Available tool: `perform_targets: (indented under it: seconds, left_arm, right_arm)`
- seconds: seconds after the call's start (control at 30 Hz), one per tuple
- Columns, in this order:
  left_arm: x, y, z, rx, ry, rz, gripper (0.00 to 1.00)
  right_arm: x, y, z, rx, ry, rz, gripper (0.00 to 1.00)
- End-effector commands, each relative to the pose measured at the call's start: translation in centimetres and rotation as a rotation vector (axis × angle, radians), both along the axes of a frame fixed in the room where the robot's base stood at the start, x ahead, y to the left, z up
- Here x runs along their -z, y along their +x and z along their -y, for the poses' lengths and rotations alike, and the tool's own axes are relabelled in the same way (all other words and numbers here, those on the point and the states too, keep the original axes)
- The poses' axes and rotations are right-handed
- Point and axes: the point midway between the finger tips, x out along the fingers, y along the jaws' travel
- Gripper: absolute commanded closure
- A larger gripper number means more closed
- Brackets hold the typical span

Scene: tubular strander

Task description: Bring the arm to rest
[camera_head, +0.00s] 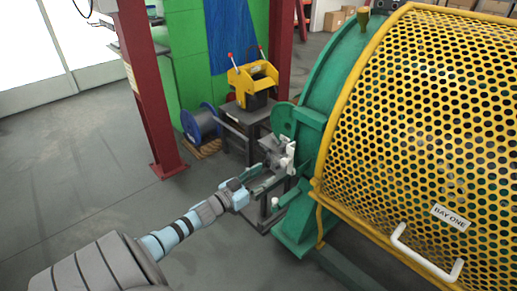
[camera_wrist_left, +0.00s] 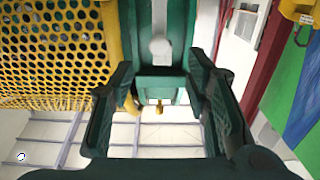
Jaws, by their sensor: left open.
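My left arm (camera_head: 178,232) reaches in from the lower left of the head view, stretched toward the green machine. My left gripper (camera_head: 266,178) is at its end, in front of the grey metal fixture beside the machine's green end. In the left wrist view the two dark fingers of my left gripper (camera_wrist_left: 160,78) stand wide apart with nothing between them. Behind them shows a green part with a pale rounded knob (camera_wrist_left: 160,48). I cannot tell how far the fingertips are from it. My right gripper is not in view.
The green machine (camera_head: 320,90) has a yellow perforated guard (camera_head: 430,120) with a white handle (camera_head: 425,252), close right of my arm. A red post (camera_head: 150,90) stands left. A blue spool (camera_head: 202,124) and yellow unit (camera_head: 252,78) are behind. Floor (camera_head: 80,170) at left is clear.

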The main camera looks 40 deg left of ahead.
Motion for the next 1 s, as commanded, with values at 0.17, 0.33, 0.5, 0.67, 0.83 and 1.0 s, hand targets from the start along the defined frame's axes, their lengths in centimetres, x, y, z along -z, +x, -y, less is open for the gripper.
perform_targets:
  seconds: [0.17,0.33,0.5,0.67,0.83,1.0]
  left_arm:
    - [0.0,-1.6,-0.1,-0.001,0.0,0.0,0.57]
    - [0.0,-1.6,-0.2,-0.002,0.0,0.001,0.57]
    - [0.0,-1.6,-0.1,-0.002,0.0,0.001,0.57]
    - [0.0,-1.6,-0.1,-0.002,0.002,0.001,0.57]
    - [3.9,-2.4,-2.9,-0.092,0.184,-0.137,0.57]
    - [18.3,-10.1,-5.2,-0.227,0.333,-0.559,0.57]
  right_arm:
    - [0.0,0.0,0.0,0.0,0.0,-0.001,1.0]
    - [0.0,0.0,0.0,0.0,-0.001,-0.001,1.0]
    - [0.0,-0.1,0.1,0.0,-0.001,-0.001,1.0]
    - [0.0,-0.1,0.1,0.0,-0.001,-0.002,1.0]
    - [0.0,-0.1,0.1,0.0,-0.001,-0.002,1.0]
    - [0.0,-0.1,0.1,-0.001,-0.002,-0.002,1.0]
